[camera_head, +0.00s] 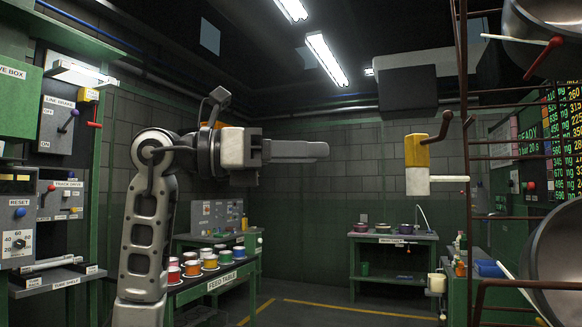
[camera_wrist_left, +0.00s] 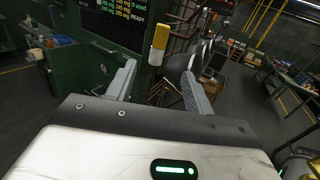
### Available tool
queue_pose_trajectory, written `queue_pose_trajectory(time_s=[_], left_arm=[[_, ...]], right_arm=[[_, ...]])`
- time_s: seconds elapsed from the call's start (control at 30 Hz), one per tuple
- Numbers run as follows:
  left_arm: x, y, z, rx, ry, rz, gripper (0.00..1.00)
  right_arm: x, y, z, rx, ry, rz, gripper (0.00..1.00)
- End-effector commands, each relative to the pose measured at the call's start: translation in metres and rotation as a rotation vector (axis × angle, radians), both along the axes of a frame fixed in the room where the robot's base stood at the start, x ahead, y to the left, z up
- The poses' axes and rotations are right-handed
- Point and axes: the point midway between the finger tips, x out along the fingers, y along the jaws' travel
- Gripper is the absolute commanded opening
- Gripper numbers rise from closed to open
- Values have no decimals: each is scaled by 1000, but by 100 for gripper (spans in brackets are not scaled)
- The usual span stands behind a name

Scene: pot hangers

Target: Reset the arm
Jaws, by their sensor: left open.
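My left arm (camera_head: 150,215) rises from the lower left in the head view and bends at the elbow. Its forearm reaches right at about mid-height. My left gripper (camera_head: 322,150) is side-on there and points right, in the air. In the left wrist view my left gripper (camera_wrist_left: 160,68) has its two grey fingers apart with nothing held between them. A yellow and white block (camera_head: 416,165) with a dark red hooked rod at its top is to the right of the fingertips, apart from them. It also shows beyond the fingers in the left wrist view (camera_wrist_left: 158,42). My right gripper is not in view.
A dark red rack (camera_head: 465,200) with hanging pans (camera_head: 556,245) stands at the right. A feed table (camera_head: 215,280) with several coloured cups is behind my left arm. Control panels (camera_head: 20,215) line the left wall. A small table (camera_head: 393,238) stands at the back; floor before it is clear.

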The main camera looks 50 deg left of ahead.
Motion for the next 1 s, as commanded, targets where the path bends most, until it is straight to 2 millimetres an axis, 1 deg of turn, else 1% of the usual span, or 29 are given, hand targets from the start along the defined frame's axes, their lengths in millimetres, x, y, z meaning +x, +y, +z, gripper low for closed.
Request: queue_pose_trajectory(time_s=[0.1, 0.2, 0.8, 0.87, 0.9, 0.97, 1.0], left_arm=[[-9, 5, -1, 0, 0, 1, 52], [-12, 7, 0, 0, 0, 0, 52], [-12, 7, 0, -1, 0, -2, 52], [-9, 3, -1, -8, 0, -17, 52], [-4, -3, -3, -20, -3, -43, 52], [8, -18, -9, -57, -9, -111, 52], [18, -31, -14, -102, -14, -175, 52]], right_arm=[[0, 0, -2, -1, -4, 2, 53], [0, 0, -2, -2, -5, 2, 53], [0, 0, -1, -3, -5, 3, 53], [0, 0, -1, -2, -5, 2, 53], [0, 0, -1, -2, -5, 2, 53], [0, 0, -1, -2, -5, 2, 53], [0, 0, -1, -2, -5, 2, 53]])
